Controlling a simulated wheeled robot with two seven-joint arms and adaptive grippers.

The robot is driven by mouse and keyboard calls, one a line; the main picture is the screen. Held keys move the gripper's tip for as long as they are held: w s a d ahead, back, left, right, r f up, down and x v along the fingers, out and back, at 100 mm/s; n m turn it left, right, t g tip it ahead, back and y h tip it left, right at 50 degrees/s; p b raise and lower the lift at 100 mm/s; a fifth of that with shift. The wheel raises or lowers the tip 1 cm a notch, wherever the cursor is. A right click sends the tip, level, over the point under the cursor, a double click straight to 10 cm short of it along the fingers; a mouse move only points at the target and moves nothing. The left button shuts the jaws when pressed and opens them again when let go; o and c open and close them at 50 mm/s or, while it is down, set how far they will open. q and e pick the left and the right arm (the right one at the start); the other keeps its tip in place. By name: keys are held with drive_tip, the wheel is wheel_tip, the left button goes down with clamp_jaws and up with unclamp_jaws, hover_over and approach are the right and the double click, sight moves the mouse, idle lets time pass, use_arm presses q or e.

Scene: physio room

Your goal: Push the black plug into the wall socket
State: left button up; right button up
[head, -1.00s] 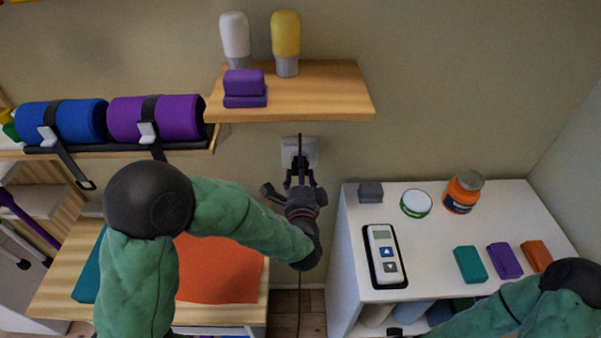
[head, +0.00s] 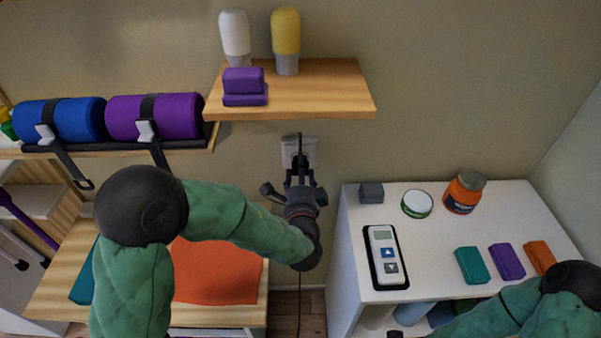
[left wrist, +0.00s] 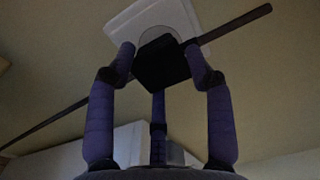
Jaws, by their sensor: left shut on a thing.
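The black plug (left wrist: 162,62) is between the fingers of my left gripper (left wrist: 165,70), which is shut on it. In the left wrist view the plug lies in front of the white wall socket (left wrist: 118,30) and overlaps its round recess. Whether the plug is inside the recess or just short of it I cannot tell. In the head view my left gripper (head: 301,182) is at the wall socket (head: 312,150), under the wooden shelf, and mostly hides the plug. A dark cord runs from the plug.
A wooden shelf (head: 340,98) with two bottles and purple blocks is above the socket. A white cabinet (head: 440,270) stands to the right, holding a handheld device (head: 385,255), jars and coloured blocks. Rolled mats (head: 155,117) lie on a rack to the left.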

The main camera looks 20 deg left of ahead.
use_arm(q)
drive_tip(key=shift+w+a+b, duration=0.25)
drive_tip(key=shift+w+b, duration=0.15)
drive_tip(key=shift+w, duration=0.1)
drive_tip(key=o, duration=1.2)
drive_tip(key=shift+c, duration=0.2)
